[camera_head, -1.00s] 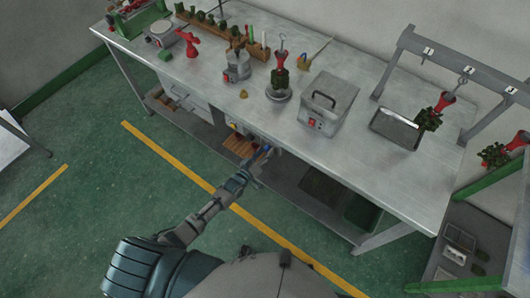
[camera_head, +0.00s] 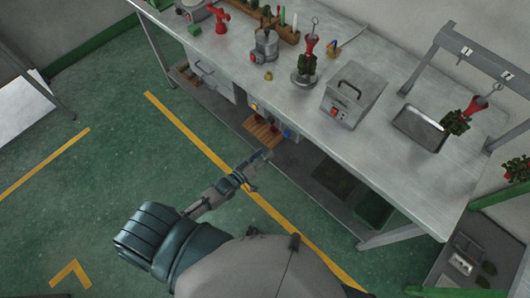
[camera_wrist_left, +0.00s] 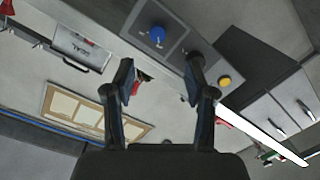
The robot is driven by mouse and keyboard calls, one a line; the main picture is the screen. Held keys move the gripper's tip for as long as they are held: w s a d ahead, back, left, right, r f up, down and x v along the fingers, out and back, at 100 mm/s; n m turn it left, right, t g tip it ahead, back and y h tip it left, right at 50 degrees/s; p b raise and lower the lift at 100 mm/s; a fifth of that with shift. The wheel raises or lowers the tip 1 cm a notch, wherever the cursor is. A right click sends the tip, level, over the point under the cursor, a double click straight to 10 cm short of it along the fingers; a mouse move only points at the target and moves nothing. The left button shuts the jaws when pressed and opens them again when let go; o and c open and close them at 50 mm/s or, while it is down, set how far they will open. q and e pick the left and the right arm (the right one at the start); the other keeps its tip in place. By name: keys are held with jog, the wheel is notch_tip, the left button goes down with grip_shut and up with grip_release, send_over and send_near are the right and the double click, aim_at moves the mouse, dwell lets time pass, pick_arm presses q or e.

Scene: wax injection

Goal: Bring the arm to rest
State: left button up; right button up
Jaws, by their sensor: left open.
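My left arm reaches in from the lower left of the head view, and its gripper (camera_head: 262,156) is over the green floor in front of the workbench (camera_head: 425,190), apart from it. In the left wrist view the two fingers of the left gripper (camera_wrist_left: 160,82) stand wide apart with nothing held between them. A panel with a blue knob (camera_wrist_left: 157,35) and a yellow button (camera_wrist_left: 224,81) shows beyond the fingers. My right gripper is not in view.
A grey box with a handle (camera_head: 352,98), a metal tray (camera_head: 420,128) and a red-handled wax tree (camera_head: 306,62) stand on the bench. A lower shelf (camera_head: 300,160) runs beneath it.

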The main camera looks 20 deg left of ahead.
pick_arm(q)
jog(key=s+a+f+m+g+y, duration=0.15)
jog(key=s+f, duration=0.25)
jog(key=f, duration=0.4)
jog(key=s+f+g+y, duration=0.1)
jog(key=s+f+g, duration=0.25)
jog(key=f, duration=0.45)
jog(key=s+a+f+m+g+y, duration=0.1)
jog(key=s+f+g, duration=0.1)
jog(key=s+f, duration=0.45)
jog(key=s+f+m+g+y, duration=0.1)
jog(key=s+f+g, duration=0.2)
jog(key=s+f, duration=0.3)
jog(key=s+f+m+g+y, duration=0.1)
jog(key=s+f+g, duration=0.3)
jog(key=s, duration=0.9)
notch_tip(320, 180, down, 3)
jog(key=shift+s+f+m+g, duration=0.1)
jog(key=shift+s+m+g, duration=0.2)
jog(key=shift+m, duration=0.15)
jog(key=shift+d, duration=0.1)
